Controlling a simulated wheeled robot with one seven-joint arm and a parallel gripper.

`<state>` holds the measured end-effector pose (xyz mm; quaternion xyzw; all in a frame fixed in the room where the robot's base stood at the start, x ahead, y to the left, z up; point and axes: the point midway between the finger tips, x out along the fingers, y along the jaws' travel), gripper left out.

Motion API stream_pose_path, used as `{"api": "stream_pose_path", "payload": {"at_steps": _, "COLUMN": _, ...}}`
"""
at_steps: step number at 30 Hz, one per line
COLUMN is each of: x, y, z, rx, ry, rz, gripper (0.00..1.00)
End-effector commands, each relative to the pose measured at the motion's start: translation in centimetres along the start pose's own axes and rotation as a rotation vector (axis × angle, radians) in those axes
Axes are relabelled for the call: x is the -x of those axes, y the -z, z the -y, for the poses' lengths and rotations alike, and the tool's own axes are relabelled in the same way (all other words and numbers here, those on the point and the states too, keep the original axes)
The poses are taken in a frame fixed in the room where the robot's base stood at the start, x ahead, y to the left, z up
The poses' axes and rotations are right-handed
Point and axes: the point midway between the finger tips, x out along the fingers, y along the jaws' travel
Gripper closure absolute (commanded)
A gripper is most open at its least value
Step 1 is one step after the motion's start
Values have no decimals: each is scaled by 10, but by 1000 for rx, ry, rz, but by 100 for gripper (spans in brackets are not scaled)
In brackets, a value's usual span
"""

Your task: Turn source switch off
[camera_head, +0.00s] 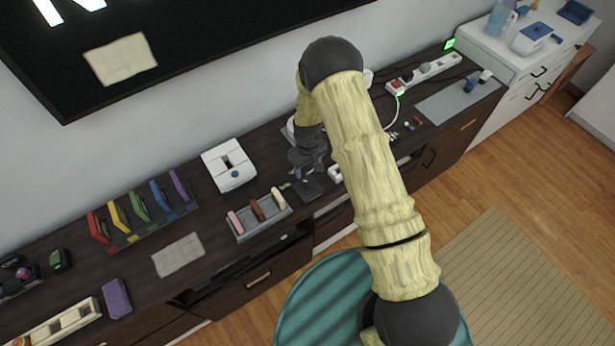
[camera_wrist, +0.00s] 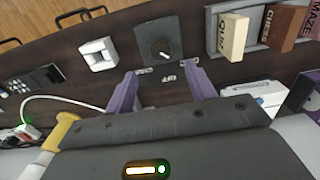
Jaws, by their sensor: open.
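A dark square plate with a round black knob (camera_wrist: 160,48) sits on the dark cabinet top in the wrist view; it looks like the source switch. The knob bears a small light mark; the small labels below the plate are too small to read surely. My gripper (camera_wrist: 160,69) is open, its two purple fingers apart and pointing toward the plate's near edge, with nothing between them. The fingers do not appear to touch the knob. In the head view my gripper (camera_head: 308,160) is over the cabinet, just behind the dark plate (camera_head: 309,188), partly hidden by my arm.
A white square switch (camera_wrist: 98,54) is left of the plate. A grey holder with upright blocks (camera_wrist: 233,36) is close on its right; it shows in the head view too (camera_head: 262,224). A white cable (camera_wrist: 60,101) and power strip (camera_head: 424,72) lie nearby.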

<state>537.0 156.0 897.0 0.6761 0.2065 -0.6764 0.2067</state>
Motion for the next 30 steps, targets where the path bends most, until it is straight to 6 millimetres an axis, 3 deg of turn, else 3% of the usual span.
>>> {"api": "stream_pose_path", "payload": {"at_steps": 15, "x": -66, "y": 0, "z": 1, "rx": 1, "ry": 1, "rz": 2, "gripper": 45}}
{"api": "stream_pose_path", "payload": {"at_steps": 28, "x": -76, "y": 0, "z": 1, "rx": 1, "ry": 0, "rz": 0, "gripper": 45}}
{"api": "stream_pose_path", "payload": {"at_steps": 30, "x": -76, "y": 0, "z": 1, "rx": 1, "ry": 0, "rz": 0, "gripper": 57}}
